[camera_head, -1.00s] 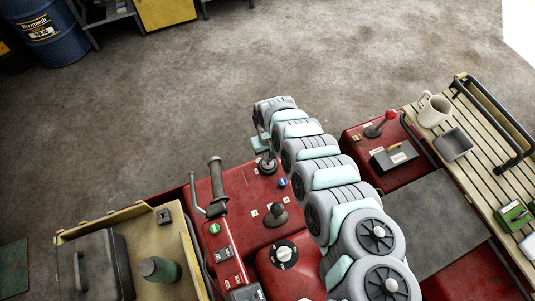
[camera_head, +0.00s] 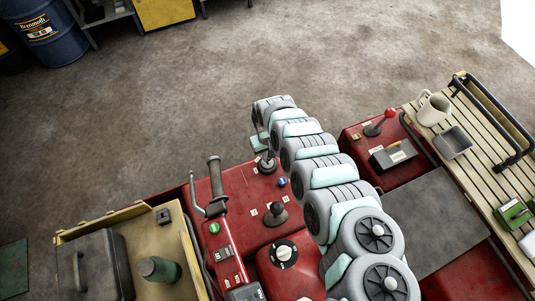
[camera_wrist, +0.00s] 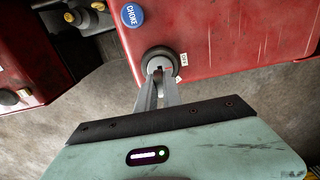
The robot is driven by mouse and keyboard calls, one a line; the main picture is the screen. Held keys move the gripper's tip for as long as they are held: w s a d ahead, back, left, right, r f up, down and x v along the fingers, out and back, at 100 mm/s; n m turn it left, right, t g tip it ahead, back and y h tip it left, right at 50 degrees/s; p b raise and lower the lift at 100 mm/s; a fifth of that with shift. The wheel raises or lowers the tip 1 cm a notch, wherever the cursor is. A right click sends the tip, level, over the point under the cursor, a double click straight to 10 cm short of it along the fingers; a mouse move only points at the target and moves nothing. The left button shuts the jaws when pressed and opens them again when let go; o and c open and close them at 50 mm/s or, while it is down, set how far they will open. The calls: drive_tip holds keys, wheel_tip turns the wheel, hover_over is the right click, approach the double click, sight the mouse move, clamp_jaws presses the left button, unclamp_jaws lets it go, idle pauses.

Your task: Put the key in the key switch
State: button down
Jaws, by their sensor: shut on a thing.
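The key switch (camera_wrist: 160,54) is a round dark fitting with a grey face on the red body, with a small white label beside it. In the head view the key switch (camera_head: 267,167) is partly behind my gripper. My gripper (camera_wrist: 158,72) is shut, its two grey fingers converging right in front of the switch face. The key is mostly hidden between the fingertips, and I cannot tell whether it is inside the slot. In the head view my gripper (camera_head: 264,152) is small and partly covered by the arm.
A blue CHOKE knob (camera_wrist: 132,15) sits close to the switch. In the head view, a black-knobbed lever (camera_head: 276,213) and a handlebar grip (camera_head: 215,172) stand nearby.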

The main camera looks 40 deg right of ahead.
drive_tip(key=shift+f+b, duration=1)
drive_tip(key=shift+f, duration=0.75)
drive_tip(key=c, duration=1.4)
unclamp_jaws()
drive_tip(key=shift+r, duration=0.1)
drive_tip(key=shift+r, duration=5.3)
